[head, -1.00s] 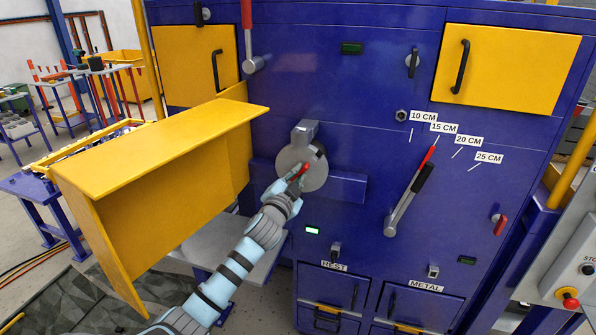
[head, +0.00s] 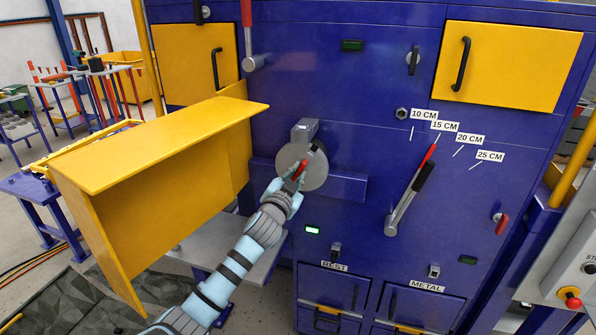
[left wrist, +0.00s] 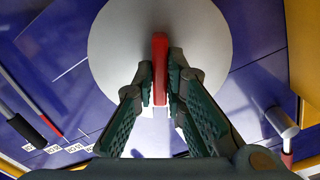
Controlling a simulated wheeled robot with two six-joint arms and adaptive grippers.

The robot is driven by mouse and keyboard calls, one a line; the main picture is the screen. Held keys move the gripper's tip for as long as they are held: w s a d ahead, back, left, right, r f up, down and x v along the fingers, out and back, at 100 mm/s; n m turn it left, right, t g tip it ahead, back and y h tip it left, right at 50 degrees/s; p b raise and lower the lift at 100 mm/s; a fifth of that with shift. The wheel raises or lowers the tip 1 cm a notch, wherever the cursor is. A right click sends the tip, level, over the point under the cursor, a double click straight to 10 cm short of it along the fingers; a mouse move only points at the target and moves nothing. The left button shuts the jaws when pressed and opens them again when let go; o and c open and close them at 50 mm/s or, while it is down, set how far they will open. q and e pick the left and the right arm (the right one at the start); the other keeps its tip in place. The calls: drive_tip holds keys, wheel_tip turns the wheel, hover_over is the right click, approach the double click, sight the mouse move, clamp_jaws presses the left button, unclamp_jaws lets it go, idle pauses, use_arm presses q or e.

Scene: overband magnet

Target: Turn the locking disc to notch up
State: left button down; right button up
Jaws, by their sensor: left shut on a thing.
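The locking disc (head: 315,178) is a round grey plate on the blue machine front, below a grey block (head: 304,129). A dark gap shows at its upper right edge, just right of the block. A red grip bar (head: 301,168) crosses the disc, tilted to the upper right in the head view. My left gripper (head: 295,181) is shut on this bar. In the left wrist view both fingers (left wrist: 160,86) press on the sides of the red bar (left wrist: 160,48), with the pale disc (left wrist: 110,45) behind. The fingers hide part of the disc. My right gripper is not in view.
An open yellow flap (head: 160,145) stands out left of my left arm. A red-and-black lever (head: 410,200) with distance labels is to the right. A blue ledge (head: 347,187) lies beside the disc. Drawers (head: 330,285) are below.

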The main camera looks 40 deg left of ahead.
use_arm(q)
drive_tip(key=shift+f, duration=0.1)
drive_tip(key=shift+n+b, duration=0.45)
drive_tip(key=shift+n, duration=0.95)
drive_tip(key=n+b, duration=0.1)
drive_tip(key=n, duration=0.1)
drive_tip(key=shift+n, duration=0.4)
drive_tip(key=c, duration=1.6)
unclamp_jaws()
drive_tip(key=shift+o, duration=0.2)
